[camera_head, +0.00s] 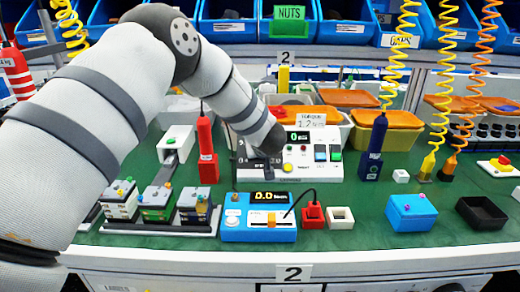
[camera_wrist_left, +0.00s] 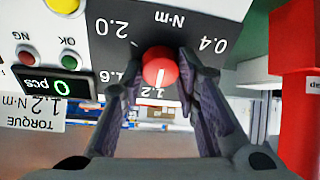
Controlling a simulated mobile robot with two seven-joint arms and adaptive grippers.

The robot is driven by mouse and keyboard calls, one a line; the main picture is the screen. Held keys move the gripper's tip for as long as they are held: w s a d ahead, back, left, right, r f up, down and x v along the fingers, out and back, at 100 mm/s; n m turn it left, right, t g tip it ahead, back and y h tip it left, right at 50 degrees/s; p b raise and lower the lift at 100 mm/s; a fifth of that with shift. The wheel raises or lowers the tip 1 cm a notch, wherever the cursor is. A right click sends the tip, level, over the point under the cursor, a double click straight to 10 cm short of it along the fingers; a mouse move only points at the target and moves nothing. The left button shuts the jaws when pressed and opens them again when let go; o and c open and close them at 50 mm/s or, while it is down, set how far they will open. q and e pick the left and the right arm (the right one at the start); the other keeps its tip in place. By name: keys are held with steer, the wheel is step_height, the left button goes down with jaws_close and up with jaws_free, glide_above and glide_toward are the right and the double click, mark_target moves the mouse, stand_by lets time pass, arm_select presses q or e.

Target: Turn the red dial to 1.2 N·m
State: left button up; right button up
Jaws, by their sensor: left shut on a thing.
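The red dial (camera_wrist_left: 160,66) sits on a dark scale marked in N·m in the left wrist view, which shows the panel upside down. Its white pointer line lies toward the 1.2 label, partly covered by the dial. The 2.0, 0.4 and 1.6 labels also show. My left gripper (camera_wrist_left: 160,72) has one finger on each side of the dial and is shut on it. In the head view my left gripper (camera_head: 262,168) is at the left part of the white panel (camera_head: 317,168) and hides the dial. My right gripper is not in view.
A sign (camera_head: 311,120) above the panel reads torque 1.2 N·m. A red upright tool (camera_head: 207,150) stands close left of my gripper. A blue meter box (camera_head: 259,218) reading 0.0 stands in front. A dark blue tool (camera_head: 374,148) stands to the right.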

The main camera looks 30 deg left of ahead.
arm_select(q)
steer(key=o, duration=1.2)
steer(key=shift+c, duration=0.2)
steer(key=v, duration=1.2)
steer(key=shift+f, duration=0.1)
